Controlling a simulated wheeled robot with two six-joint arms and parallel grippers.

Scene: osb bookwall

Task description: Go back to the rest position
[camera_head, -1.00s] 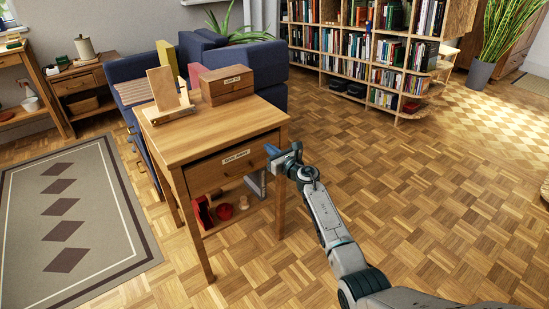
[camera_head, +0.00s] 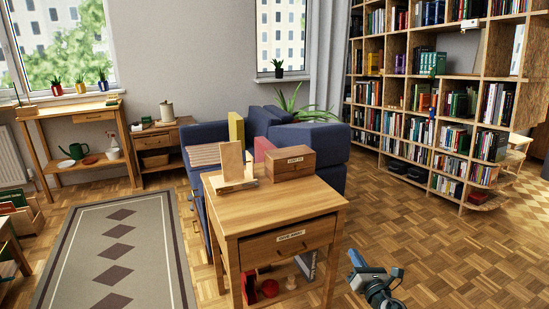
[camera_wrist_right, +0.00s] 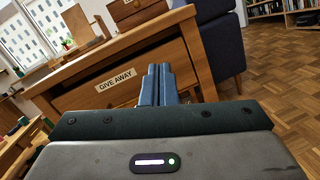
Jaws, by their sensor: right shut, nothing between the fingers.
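My right gripper (camera_head: 356,262) is in the lower right of the head view, beside the right front of the small wooden table (camera_head: 262,210). Its blue fingers are together and empty; they also show in the right wrist view (camera_wrist_right: 157,85), in front of the table's drawer. The drawer (camera_head: 288,244) has a label that reads "GIVE AWAY" in the wrist view and looks closed or nearly so. My left gripper is in neither view.
On the table stand a wooden stand (camera_head: 234,165) and a small labelled box (camera_head: 290,163). Red items sit on the shelf below. A blue armchair (camera_head: 320,140) is behind, bookshelves (camera_head: 440,100) at the right. A patterned rug (camera_head: 110,250) lies left. Parquet floor is open at right.

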